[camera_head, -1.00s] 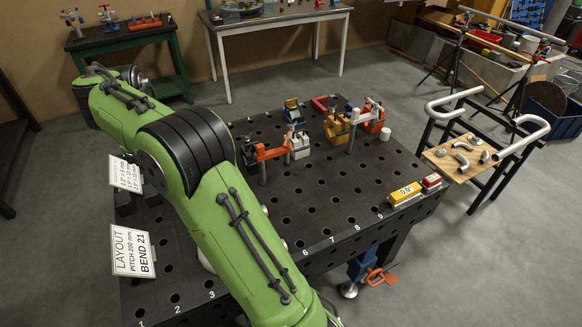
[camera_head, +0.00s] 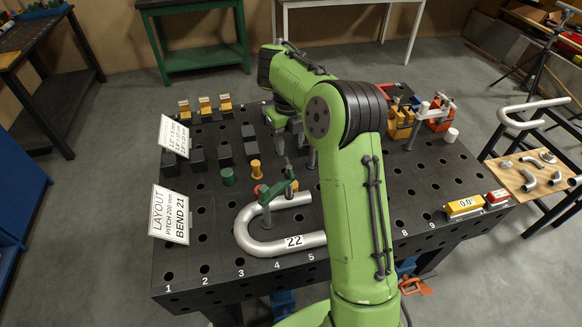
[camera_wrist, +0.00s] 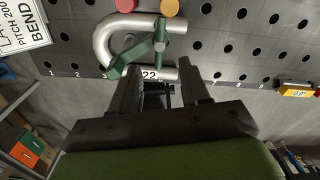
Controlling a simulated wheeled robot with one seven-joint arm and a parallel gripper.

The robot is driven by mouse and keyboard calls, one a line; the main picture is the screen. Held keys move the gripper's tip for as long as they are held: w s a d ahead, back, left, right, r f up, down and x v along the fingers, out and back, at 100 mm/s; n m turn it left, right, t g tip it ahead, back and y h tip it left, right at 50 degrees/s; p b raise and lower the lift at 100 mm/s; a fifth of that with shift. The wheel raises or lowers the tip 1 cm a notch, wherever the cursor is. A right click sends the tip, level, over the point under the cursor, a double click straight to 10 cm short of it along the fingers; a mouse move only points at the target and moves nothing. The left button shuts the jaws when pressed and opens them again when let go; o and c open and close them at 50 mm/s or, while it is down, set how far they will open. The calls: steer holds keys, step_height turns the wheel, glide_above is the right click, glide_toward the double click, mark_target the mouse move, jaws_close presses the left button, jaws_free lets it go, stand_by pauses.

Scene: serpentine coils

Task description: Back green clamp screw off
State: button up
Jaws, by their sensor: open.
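The green clamp (camera_head: 272,192) stands on a dark post and reaches over the bent silver pipe (camera_head: 247,238), a U-shape tagged 22 lying on the black perforated table. In the head view my gripper (camera_head: 292,135) is partly hidden by my arm, behind the clamp.
Dark blocks (camera_head: 223,150) and yellow-topped pieces (camera_head: 205,105) stand farther back. The layout sign (camera_head: 169,214) is on the left. Orange and yellow clamps (camera_head: 402,120) stand right of my arm.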

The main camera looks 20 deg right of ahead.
mark_target(289, 167)
step_height(289, 167, down, 8)
steer(key=shift+r+b, duration=0.1)
steer(key=shift+b, duration=0.25)
jaws_close()
